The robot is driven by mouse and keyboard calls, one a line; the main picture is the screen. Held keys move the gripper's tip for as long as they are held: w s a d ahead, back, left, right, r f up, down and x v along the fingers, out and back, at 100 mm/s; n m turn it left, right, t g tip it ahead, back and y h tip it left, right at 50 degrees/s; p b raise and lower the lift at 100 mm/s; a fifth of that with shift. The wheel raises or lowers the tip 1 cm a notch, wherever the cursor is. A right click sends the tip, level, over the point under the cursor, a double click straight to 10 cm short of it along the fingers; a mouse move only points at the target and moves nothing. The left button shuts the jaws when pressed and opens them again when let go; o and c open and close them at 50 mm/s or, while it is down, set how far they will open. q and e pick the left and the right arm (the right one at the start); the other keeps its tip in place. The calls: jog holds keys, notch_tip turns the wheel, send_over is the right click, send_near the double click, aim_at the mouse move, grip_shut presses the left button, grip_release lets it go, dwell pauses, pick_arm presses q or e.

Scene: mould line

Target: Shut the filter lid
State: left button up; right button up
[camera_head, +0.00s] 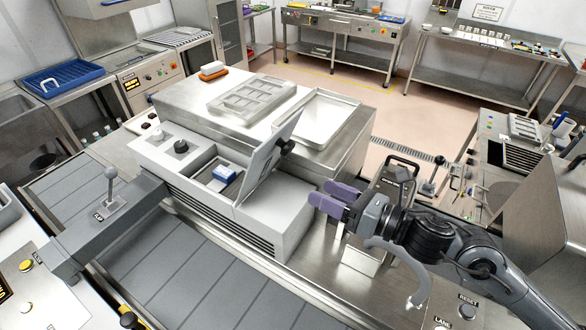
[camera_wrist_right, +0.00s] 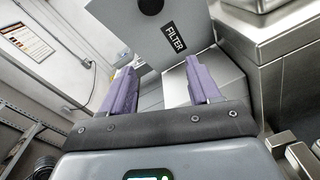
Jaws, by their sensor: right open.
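The filter lid (camera_head: 268,160) is a grey hinged panel with a black knob (camera_head: 286,146). It stands open, tilted up at the right side of a recess in the light grey machine housing (camera_head: 280,220). A blue-and-white block (camera_head: 222,173) sits in the recess. In the right wrist view the lid (camera_wrist_right: 200,15) shows its FILTER label and part of the knob (camera_wrist_right: 151,5). My right gripper (camera_head: 335,195), with purple fingers, is open and empty, to the right of the lid and below its knob, apart from it. My left gripper is not in view.
A steel table behind the housing holds a moulded tray (camera_head: 250,94), a shallow empty tray (camera_head: 316,117) and an orange-and-white brush (camera_head: 213,71). A lever (camera_head: 110,187) stands on the grey beam at left. A reset panel (camera_head: 466,308) is at lower right.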

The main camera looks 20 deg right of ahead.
aim_at(292, 148)
pick_arm(q)
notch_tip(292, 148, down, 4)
jog(key=b, duration=0.3)
pick_arm(e)
jog(key=shift+w+d+r+n+p, duration=0.8)
jog(key=shift+w+r+n, duration=0.35)
jog(key=shift+r+n, duration=1.55)
jog(key=shift+m, duration=0.4)
jog(key=p+x, duration=0.1)
jog(key=x, duration=0.1)
jog(key=p+x, duration=0.1)
jog(key=x, duration=0.1)
jog(key=r+p+x, duration=0.1)
jog(key=x, duration=0.2)
jog(key=shift+a, duration=0.25)
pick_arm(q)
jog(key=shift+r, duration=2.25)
pick_arm(e)
jog(key=shift+x, duration=0.95)
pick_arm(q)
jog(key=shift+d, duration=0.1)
pick_arm(e)
jog(key=shift+f, duration=0.15)
jog(key=c, duration=0.5)
grip_shut()
